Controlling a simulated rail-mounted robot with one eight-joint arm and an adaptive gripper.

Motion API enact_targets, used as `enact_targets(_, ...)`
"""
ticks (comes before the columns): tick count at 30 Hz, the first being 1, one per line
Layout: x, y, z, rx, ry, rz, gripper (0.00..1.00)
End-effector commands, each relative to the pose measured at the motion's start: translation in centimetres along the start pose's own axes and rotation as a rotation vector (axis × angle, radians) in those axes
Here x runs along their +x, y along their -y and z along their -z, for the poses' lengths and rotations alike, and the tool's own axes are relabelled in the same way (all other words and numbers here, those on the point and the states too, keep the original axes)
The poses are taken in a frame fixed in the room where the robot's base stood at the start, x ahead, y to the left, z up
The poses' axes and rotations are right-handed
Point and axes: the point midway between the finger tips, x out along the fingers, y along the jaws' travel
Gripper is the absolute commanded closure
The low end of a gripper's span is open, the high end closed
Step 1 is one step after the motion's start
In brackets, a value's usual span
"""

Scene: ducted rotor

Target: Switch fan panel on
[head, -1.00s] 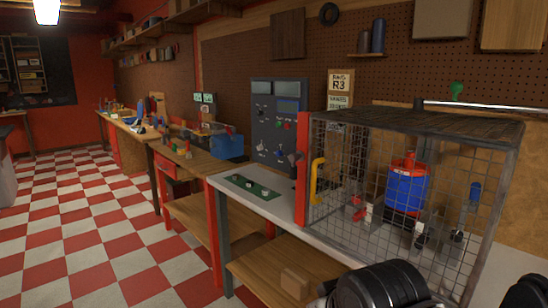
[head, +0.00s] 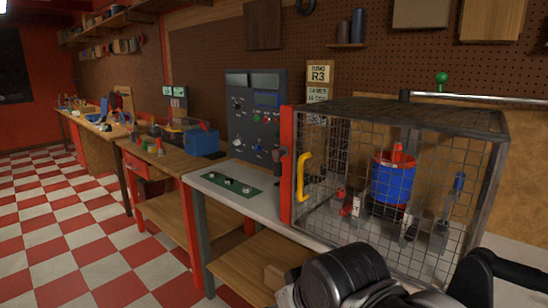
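The fan panel is probably the dark grey control panel (head: 247,128), standing upright at the back of the bench, left of the wire cage. The switch positions are too small to tell. A dark lever-like part (head: 278,155) sits at its lower right. Black parts of my arm show at the bottom right, in front of the cage. My gripper's fingertips cannot be made out.
A wire cage (head: 493,200) with a red post and yellow handle (head: 304,178) encloses a blue and red cylinder (head: 393,180). A green plate (head: 230,186) with small fittings lies on the pale bench before the panel. Checkered floor on the left is clear.

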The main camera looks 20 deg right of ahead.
Motion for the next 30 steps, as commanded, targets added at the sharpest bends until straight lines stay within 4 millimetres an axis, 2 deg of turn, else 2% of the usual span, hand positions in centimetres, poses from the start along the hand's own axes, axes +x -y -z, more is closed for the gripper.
enact_targets(2,0.0,0.0,0.0,0.0,0.0,0.0,0.61)
enact_targets(11,0.0,0.0,0.0,0.0,0.0,0.0,1.0)
enact_targets(30,0.0,0.0,0.0,0.0,0.0,0.0,1.0)
